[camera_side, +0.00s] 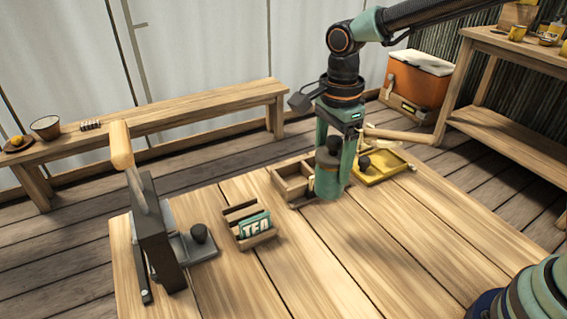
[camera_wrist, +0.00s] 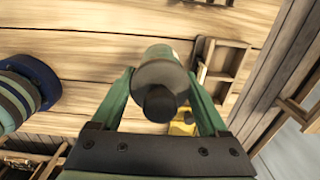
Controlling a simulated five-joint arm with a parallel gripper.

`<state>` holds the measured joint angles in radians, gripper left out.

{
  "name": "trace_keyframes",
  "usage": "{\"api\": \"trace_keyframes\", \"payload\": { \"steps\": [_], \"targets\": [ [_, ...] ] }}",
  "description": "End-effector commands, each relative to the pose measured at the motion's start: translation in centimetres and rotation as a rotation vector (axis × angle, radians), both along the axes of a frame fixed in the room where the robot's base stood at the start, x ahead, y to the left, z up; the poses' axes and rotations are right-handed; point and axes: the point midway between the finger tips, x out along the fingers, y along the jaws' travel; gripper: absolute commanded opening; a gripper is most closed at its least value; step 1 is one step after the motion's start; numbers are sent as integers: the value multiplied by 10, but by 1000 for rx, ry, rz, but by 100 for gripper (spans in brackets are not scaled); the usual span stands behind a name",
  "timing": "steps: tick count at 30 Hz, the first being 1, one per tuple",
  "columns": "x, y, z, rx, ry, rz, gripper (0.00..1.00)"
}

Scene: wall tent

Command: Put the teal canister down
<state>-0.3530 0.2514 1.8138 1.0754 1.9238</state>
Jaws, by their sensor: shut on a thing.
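The teal canister (camera_side: 327,184) is held upright between the green fingers of my gripper (camera_side: 335,165), over the middle back of the table. Its dark lid and knob show between the fingers. In the wrist view the canister (camera_wrist: 160,73) is seen lid-first, with its black knob toward the camera and my gripper's fingers (camera_wrist: 160,80) on both sides of it. The fingers are shut on it. I cannot tell whether its base touches the table (camera_side: 300,255).
A wooden divided box (camera_side: 287,187) is close behind and left of the canister; a yellow tray (camera_side: 398,168) is behind right. A tea holder (camera_side: 248,238) and a grey lever press (camera_side: 158,235) stand left. The table's front middle is clear.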

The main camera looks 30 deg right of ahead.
Motion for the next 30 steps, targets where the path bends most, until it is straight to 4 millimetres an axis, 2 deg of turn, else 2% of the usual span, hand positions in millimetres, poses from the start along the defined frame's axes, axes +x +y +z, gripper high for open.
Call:
{"api": "trace_keyframes", "payload": {
  "steps": [1, 6, 12, 16, 30],
  "targets": [
    [2, 1, 15, 3, -8, 0, 3],
    [1, 0, 50, 2, -6, 0, 3],
    [2, 0, 73, 1, -2, 0, 3],
    [10, 1, 80, 0, 0, -1, 3],
    [99, -1, 95, -1, 2, -3, 3]
  ]
}}
